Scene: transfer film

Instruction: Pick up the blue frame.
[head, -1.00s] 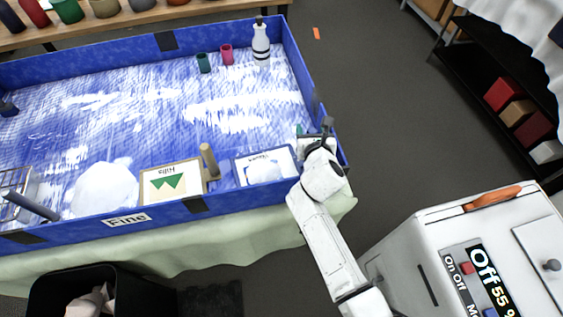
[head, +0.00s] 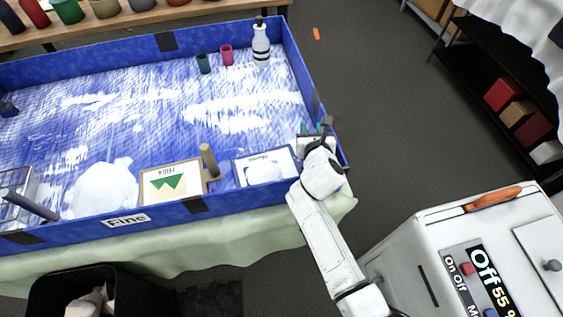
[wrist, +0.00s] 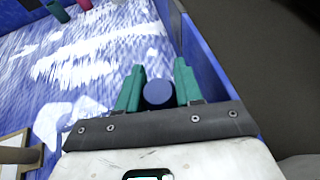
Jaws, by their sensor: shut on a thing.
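The blue frame (head: 240,173) has a pale panel with a bluish-white picture. It lies at the near right of the blue-walled tray (head: 120,48) in the head view, its right side close to my arm. My gripper (wrist: 157,90) is at the tray's right end, just right of the frame. In the wrist view its green fingers stand on either side of a round blue knob (wrist: 158,93), shut on it. The knob looks like the top of the frame's handle. The join between knob and frame is hidden.
A brown frame with a green picture (head: 147,190) and a wooden handle lies left of the blue frame. A white bottle (head: 261,45) and two cups stand at the tray's back. The tray's right wall (wrist: 200,60) runs close beside my gripper.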

